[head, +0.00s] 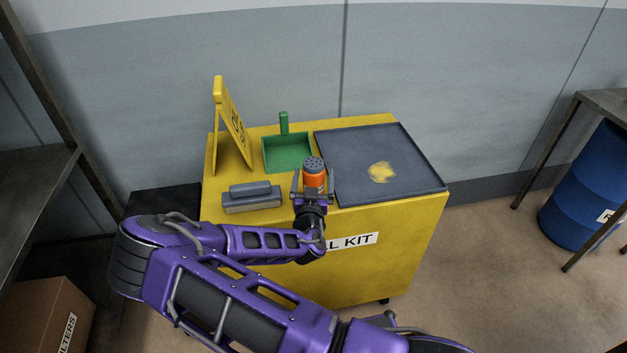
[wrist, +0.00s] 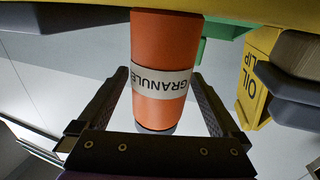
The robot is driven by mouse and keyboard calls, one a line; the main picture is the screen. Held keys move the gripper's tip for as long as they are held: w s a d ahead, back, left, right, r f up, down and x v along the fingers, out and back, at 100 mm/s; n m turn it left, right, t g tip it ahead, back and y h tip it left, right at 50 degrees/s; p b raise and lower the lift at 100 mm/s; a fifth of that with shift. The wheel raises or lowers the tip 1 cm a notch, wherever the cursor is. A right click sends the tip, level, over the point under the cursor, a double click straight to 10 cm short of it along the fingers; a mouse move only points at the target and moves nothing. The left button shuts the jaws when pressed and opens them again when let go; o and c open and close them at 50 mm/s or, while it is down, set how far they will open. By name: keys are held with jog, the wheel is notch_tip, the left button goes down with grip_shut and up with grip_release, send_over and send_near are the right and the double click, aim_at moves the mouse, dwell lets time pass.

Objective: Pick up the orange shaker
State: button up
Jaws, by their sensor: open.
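The orange shaker (head: 314,179) stands upright near the front edge of the yellow cart top, with a grey perforated lid. In the wrist view the shaker (wrist: 160,50) appears upside down, with a white label reading GRANULE. My gripper (head: 313,190) is at the front of the shaker, one finger to each side. In the wrist view my gripper (wrist: 160,76) is open, with a visible gap between each finger and the shaker. The shaker's lid end is partly hidden behind the gripper's palm in that view.
On the yellow cart (head: 408,240), a grey block-like tool (head: 252,200) lies left of the shaker. A dark tray (head: 350,145) with a yellow spill (head: 382,172) lies close on the right.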

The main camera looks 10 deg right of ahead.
grip_shut()
dwell(0.5)
jog(key=shift+r, duration=0.15)
